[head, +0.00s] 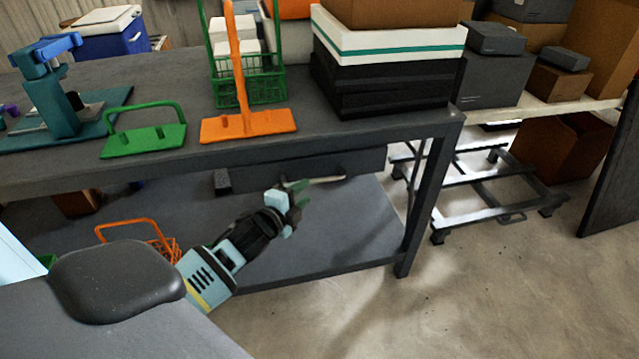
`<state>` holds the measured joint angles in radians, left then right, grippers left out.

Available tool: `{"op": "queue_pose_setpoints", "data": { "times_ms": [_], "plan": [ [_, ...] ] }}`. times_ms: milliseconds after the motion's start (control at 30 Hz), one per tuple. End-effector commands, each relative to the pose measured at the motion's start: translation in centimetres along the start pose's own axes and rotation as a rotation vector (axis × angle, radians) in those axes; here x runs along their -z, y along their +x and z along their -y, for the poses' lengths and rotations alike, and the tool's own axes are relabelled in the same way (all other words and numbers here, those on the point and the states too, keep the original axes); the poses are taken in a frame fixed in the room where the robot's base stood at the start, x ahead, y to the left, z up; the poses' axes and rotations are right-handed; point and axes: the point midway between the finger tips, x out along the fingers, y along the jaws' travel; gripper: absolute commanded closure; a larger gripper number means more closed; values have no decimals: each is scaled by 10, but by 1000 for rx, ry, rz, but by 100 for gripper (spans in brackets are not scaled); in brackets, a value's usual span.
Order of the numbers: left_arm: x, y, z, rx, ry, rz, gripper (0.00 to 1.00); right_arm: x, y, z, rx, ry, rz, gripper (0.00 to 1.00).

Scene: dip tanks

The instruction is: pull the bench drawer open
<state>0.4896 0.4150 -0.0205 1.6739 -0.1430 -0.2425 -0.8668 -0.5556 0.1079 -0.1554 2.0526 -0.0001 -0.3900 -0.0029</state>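The bench (438,125) is a dark grey table with a lower shelf. Its drawer (350,163) is a dark box hung under the top, right of the bench's middle, and I cannot tell whether it is fully closed. A thin pale handle (328,180) shows low on its front. My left gripper (299,190) is in front of the drawer, just left of the handle's visible part. Its greenish fingers overlap the handle's left end in the picture. Whether they touch it, and how far apart they are, I cannot make out. My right gripper is out of view.
On the bench top stand a green holder (145,140), an orange holder (248,126), a green wire basket (262,87) and stacked boxes (387,85). An orange basket (160,245) is low at left. A wheeled cart (490,200) stands right; the floor in front is clear.

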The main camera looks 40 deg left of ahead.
Motion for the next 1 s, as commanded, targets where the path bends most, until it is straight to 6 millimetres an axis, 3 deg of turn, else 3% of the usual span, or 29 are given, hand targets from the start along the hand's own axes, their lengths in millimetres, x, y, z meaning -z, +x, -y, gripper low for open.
{"op": "queue_pose_setpoints", "data": {
  "times_ms": [167,700,1000],
  "plan": [
    [0,6,1,1,-2,0,66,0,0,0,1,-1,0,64],
    [0,70,-1,-2,-4,0,66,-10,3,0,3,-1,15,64],
    [1,78,0,-1,-4,-1,66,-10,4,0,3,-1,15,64]
  ]
}}
